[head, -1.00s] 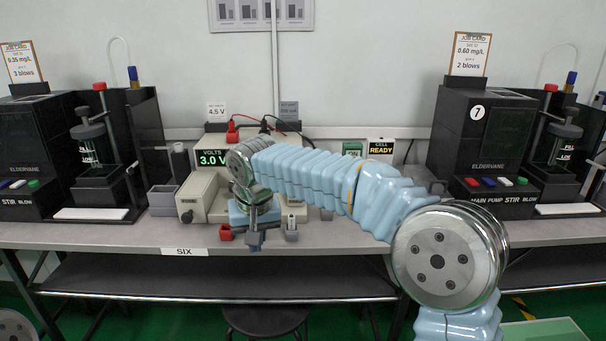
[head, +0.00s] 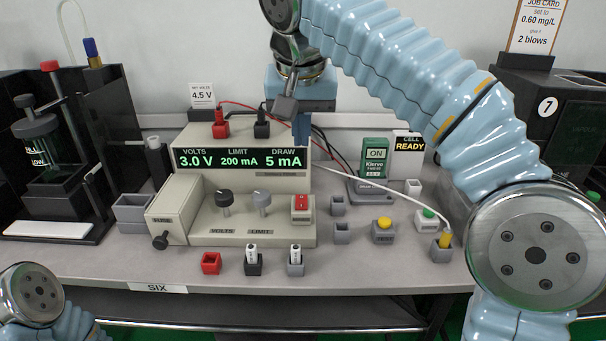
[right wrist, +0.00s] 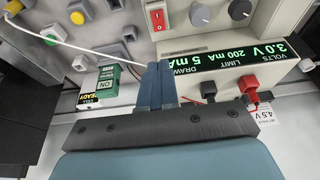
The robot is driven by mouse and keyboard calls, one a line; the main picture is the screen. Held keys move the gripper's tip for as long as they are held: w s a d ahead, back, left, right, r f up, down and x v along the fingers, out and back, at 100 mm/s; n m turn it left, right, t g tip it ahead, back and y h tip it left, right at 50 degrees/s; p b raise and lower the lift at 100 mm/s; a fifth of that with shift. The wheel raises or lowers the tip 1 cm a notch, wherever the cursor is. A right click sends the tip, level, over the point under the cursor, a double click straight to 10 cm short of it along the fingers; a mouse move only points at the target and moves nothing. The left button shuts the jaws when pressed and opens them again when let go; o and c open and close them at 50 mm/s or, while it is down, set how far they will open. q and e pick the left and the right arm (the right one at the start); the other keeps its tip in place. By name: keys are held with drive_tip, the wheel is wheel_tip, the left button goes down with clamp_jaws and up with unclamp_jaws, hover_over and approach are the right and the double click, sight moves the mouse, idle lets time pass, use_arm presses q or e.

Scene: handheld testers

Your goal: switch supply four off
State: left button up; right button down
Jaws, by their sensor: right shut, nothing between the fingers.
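A beige bench supply (head: 240,195) stands on the bench, its green display (head: 240,160) lit with 3.0 V, 200 mA and 5 mA. Its red rocker switch (head: 301,202) is at the right of the front panel; the switch also shows in the right wrist view (right wrist: 158,17). The bench edge label (head: 157,288) reads SIX; I see no "four" on the supply. My right gripper (head: 301,138) is shut and empty, above and behind the switch, by the display's right end. In the right wrist view its fingers (right wrist: 160,80) are together. My left gripper is out of view.
Red and black plugs (head: 220,125) with leads stand on top of the supply. A green tester (head: 375,157) showing ON, a READY cell sign (head: 408,143), and yellow (head: 384,224) and green buttons are to the right. Small sockets line the front.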

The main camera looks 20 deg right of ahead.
sight(302, 196)
drive_tip(key=b+x, duration=0.1)
drive_tip(key=x, duration=0.3)
drive_tip(key=b+x, duration=0.1)
drive_tip(key=x, duration=0.4)
drive_tip(key=b+x, duration=0.1)
drive_tip(key=x, duration=0.3)
drive_tip(key=shift+s+f, duration=0.25)
drive_tip(key=shift+f, duration=0.3)
